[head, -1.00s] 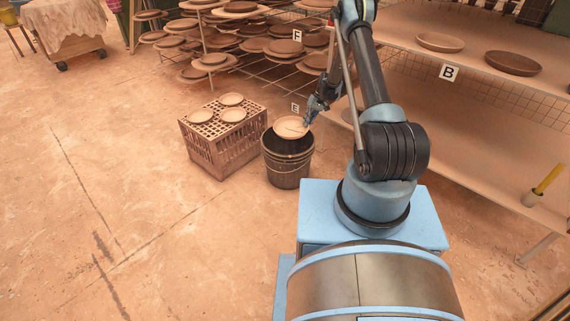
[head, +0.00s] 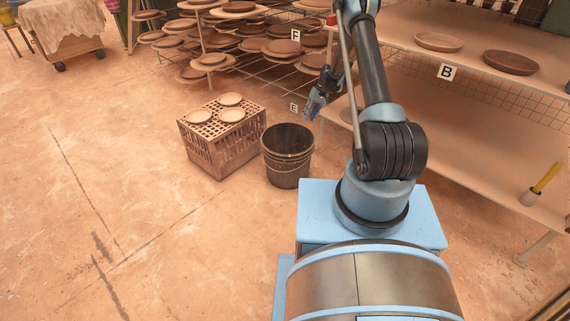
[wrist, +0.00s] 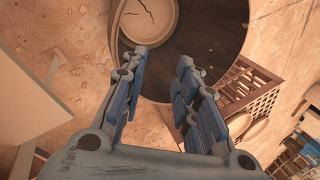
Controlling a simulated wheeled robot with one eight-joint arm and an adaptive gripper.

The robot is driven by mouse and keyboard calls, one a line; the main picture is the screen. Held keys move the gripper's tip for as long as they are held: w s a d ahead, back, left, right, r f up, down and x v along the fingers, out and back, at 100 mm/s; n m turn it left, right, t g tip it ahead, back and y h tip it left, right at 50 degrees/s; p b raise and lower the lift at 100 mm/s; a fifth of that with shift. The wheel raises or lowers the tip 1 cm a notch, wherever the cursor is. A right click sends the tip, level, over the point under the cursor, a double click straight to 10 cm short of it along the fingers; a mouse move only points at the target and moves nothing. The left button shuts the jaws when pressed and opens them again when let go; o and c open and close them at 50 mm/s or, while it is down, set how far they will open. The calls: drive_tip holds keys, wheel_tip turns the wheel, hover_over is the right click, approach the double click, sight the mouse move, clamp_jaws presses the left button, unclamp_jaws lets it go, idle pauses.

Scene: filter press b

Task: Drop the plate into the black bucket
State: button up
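The black bucket (head: 288,170) stands upright on the floor beside the crate in the head view. In the wrist view its dark inside (wrist: 208,35) shows at the top. A pale round plate (wrist: 150,20) with a dark crack lies within the bucket's opening in the wrist view, apart from my fingers. The head view does not show this plate; the bucket's near wall hides the bottom. My gripper (head: 312,108) is above and to the right of the bucket. In the wrist view my gripper (wrist: 163,57) has its fingers spread with nothing between them.
A brown slatted crate (head: 222,150) with several pale plates on top stands left of the bucket. Racks of plates (head: 250,45) stand behind. A shelf (head: 470,100) marked B is at the right. The floor at the left is clear.

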drive_tip(key=v, duration=0.7)
drive_tip(key=shift+d+r, duration=0.15)
drive_tip(key=shift+r, duration=0.15)
